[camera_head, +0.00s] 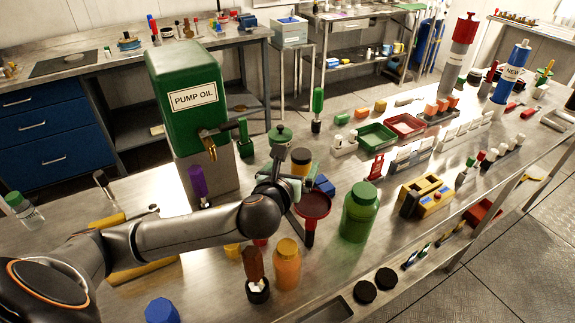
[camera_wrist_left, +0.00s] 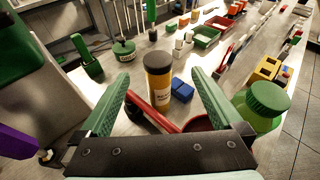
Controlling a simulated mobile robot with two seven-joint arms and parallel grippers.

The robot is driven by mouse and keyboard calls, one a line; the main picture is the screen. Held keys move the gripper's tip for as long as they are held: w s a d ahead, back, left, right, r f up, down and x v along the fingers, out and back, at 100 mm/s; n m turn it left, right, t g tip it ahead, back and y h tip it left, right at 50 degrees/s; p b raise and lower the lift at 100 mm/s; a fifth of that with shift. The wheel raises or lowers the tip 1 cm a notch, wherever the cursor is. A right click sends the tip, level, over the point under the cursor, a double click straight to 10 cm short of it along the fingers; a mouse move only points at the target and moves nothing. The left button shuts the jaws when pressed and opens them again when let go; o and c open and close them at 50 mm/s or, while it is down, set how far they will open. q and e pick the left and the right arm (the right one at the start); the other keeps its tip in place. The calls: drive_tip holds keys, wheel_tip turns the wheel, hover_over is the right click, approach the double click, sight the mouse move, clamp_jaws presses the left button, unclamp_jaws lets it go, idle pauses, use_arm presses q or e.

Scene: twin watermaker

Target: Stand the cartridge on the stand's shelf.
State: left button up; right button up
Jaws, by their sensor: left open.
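A yellow cylinder with a dark cap and a pale label (camera_wrist_left: 158,82), which may be the cartridge, stands upright on the bench. It also shows in the head view (camera_head: 300,160), partly hidden by my gripper. My left gripper (camera_head: 287,183) is open and empty just short of it. In the left wrist view the cylinder shows between the two green fingers (camera_wrist_left: 160,95) and beyond them. Farther right stand a blue and white cylinder marked NEW (camera_head: 511,72) and a red and grey cylinder (camera_head: 460,45). I cannot tell which part is the stand's shelf.
A red funnel (camera_head: 313,204) and a green jar (camera_head: 358,212) stand close to the gripper on the right. A blue block (camera_wrist_left: 182,91) is beside the yellow cylinder. The green PUMP OIL tank (camera_head: 185,85) rises behind my arm. Orange bottle (camera_head: 286,265) stands in front.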

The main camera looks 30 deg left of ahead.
sight(304, 156)
use_arm(q)
drive_tip(key=shift+w+a+f+m+g, duration=0.15)
drive_tip(key=shift+f+m, duration=0.05)
drive_tip(key=shift+f, duration=0.15)
drive_tip(key=shift+w+a+f+m+g, duration=0.1)
drive_tip(key=shift+f+m+g, duration=0.1)
drive_tip(key=shift+f, duration=0.15)
drive_tip(key=shift+x, duration=6)
drive_tip(key=shift+c, duration=0.4)
drive_tip(key=shift+f, duration=0.1)
clamp_jaws()
